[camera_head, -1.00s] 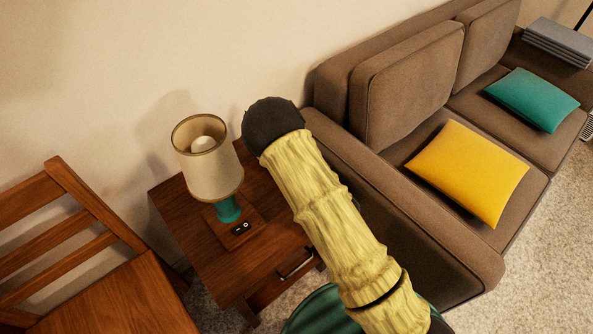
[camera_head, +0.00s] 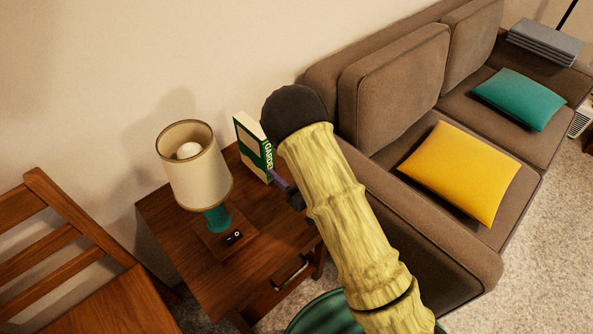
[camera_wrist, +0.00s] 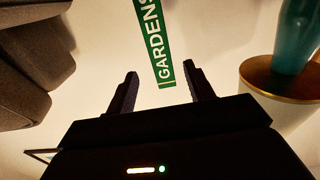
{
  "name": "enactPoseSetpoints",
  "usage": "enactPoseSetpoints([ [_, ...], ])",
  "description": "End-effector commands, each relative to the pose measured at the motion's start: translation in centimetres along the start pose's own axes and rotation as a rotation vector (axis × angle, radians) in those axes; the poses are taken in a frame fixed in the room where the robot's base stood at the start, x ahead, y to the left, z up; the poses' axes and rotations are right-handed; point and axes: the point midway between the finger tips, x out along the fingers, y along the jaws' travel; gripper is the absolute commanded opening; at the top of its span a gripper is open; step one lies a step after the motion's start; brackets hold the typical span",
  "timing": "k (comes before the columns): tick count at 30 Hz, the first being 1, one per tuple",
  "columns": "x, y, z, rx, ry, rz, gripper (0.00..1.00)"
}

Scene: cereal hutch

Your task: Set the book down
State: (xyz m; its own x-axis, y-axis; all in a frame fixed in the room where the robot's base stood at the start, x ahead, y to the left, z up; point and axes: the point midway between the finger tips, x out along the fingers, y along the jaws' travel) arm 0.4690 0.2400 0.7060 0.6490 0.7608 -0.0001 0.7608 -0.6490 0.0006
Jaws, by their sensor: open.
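A green and white book (camera_head: 253,147) stands upright on the wooden side table (camera_head: 180,225), near the wall and behind the lamp. Its green spine with white lettering shows in the wrist view (camera_wrist: 153,35). My gripper (camera_wrist: 161,70) is open, and the lower end of the spine shows between and just beyond its fingertips. The fingers look apart from the book, with nothing held. In the head view my arm hides most of the gripper, and only a dark part (camera_head: 290,192) shows beside the book.
A lamp with a teal base (camera_head: 216,218) and cream shade (camera_head: 195,178) stands left of the book. A wooden chair (camera_head: 75,290) is at the left. A brown sofa (camera_head: 385,190) with yellow (camera_head: 462,172) and teal (camera_head: 520,98) cushions is at the right.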

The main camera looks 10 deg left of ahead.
Motion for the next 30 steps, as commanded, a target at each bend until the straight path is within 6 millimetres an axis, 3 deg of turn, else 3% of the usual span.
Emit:
enactPoseSetpoints([
  [8, 0.0, 0.4, -0.1, -0.002, -0.009, 0.014, 0.53],
  [11, 0.0, 1.6, -0.2, -0.007, -0.046, 0.058, 0.53],
  [17, -0.8, 6.2, -0.5, -0.003, -0.208, 0.226, 0.53],
  [24, -4.4, 11.0, -1.1, 0.053, -0.444, 0.428, 0.53],
  [30, -8.9, 13.1, -1.8, 0.139, -0.640, 0.562, 0.53],
])
